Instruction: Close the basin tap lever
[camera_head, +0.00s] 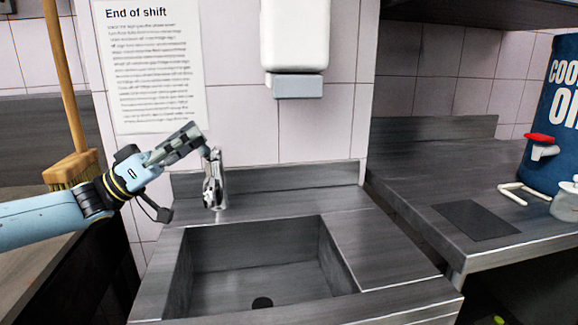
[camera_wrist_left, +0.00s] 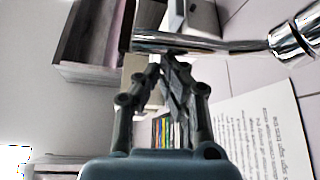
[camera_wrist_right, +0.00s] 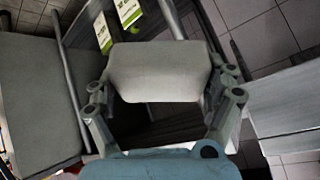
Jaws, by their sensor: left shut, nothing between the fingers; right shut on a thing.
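The chrome basin tap (camera_head: 216,184) stands at the back left of the steel basin (camera_head: 330,215). My left gripper (camera_head: 198,132) is shut and empty, close to the top of the tap at its left. I cannot tell whether it touches the tap. In the left wrist view the shut fingers (camera_wrist_left: 163,68) are just below a long chrome part of the tap (camera_wrist_left: 200,43). The lever is hard to tell from the spout. My right gripper (camera_wrist_right: 160,90) is shut on a pale grey rounded block (camera_wrist_right: 158,72); it is not in the head view.
A white wall dispenser (camera_head: 295,35) hangs above the basin. A broom (camera_head: 72,165) stands at the left beside my left arm. A notice (camera_head: 152,65) is on the wall. A blue oil drum (camera_head: 560,110) with a red-handled tap is on the right counter (camera_head: 410,165).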

